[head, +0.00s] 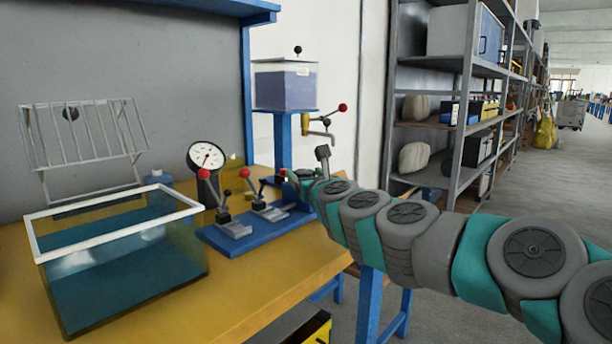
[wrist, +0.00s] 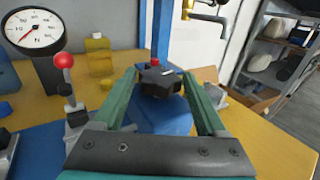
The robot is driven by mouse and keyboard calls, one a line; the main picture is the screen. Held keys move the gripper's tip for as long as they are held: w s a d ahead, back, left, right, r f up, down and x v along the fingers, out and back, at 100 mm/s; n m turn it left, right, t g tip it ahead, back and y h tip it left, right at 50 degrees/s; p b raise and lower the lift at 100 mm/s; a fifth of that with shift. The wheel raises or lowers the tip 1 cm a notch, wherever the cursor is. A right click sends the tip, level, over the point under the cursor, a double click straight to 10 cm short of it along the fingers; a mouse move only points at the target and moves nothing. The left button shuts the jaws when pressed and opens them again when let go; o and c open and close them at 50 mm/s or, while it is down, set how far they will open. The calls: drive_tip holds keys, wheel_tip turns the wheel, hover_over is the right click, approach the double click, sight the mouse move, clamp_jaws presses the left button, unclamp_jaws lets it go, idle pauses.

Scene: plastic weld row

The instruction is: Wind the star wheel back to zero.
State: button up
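The star wheel (wrist: 160,82) is a dark, lobed knob on a blue base, in the middle of the wrist view. A small pale mark shows at its top. My gripper (wrist: 160,76) is open, with one green finger on each side of the wheel. The gaps are slim, and I cannot tell whether either finger touches it. In the head view my gripper (head: 303,178) is at the right end of the blue base plate (head: 240,235), and I cannot make out the wheel there. A round dial gauge (wrist: 34,32) marked N has a red needle pointing to its lower left.
Red-knobbed lever clamps (head: 235,222) stand on the base plate left of my gripper. A water tank (head: 115,255) and wire rack (head: 85,145) are further left. A brass tap (head: 322,135) is above. The bench front (head: 260,285) is clear.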

drive_tip(key=c, duration=1)
drive_tip(key=shift+o, duration=0.2)
